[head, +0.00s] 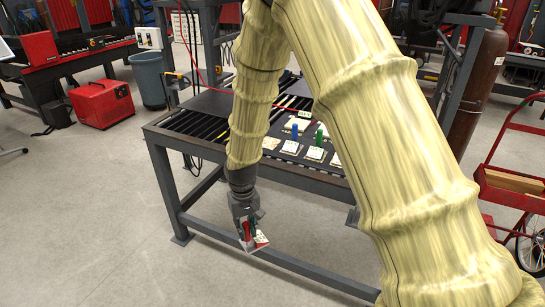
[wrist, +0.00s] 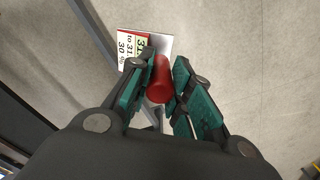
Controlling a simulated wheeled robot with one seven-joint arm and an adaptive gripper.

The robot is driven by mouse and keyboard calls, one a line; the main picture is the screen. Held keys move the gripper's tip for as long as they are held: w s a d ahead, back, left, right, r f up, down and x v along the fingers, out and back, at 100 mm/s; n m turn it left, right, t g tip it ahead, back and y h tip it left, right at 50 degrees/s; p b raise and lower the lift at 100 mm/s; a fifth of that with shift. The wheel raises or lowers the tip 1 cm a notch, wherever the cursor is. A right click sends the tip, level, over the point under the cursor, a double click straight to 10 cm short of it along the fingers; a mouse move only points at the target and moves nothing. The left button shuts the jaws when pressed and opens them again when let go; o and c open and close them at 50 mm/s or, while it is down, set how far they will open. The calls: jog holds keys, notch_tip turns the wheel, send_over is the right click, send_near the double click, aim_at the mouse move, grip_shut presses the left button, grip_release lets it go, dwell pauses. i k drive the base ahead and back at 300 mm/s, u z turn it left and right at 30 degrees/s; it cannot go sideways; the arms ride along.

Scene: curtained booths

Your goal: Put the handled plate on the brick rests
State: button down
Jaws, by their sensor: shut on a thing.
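My gripper (head: 246,228) is shut on the red handle (wrist: 159,82) of a plate. The light grey plate (wrist: 163,45) carries a white and red printed label and shows past the fingertips in the wrist view. In the head view the plate (head: 262,239) hangs tilted in front of the table's near edge, over open floor. On the table, a blue-handled plate (head: 294,131) and a green-handled plate (head: 319,135) stand among several pale flat pieces. I cannot tell which of these pieces are brick rests; my arm hides part of the tabletop.
The dark steel table (head: 174,133) has a slatted top and a front rail below. A red cart (head: 510,190) stands at the right, near a brown gas cylinder (head: 475,85). A grey bin (head: 150,80) and a red box (head: 102,103) stand at the left.

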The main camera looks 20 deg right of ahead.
aim_at(270, 142)
jog(key=u, duration=2.4)
jog(key=k, duration=1.65)
jog(key=z, duration=1.7)
jog(key=i, duration=0.95)
jog(key=z, duration=0.1)
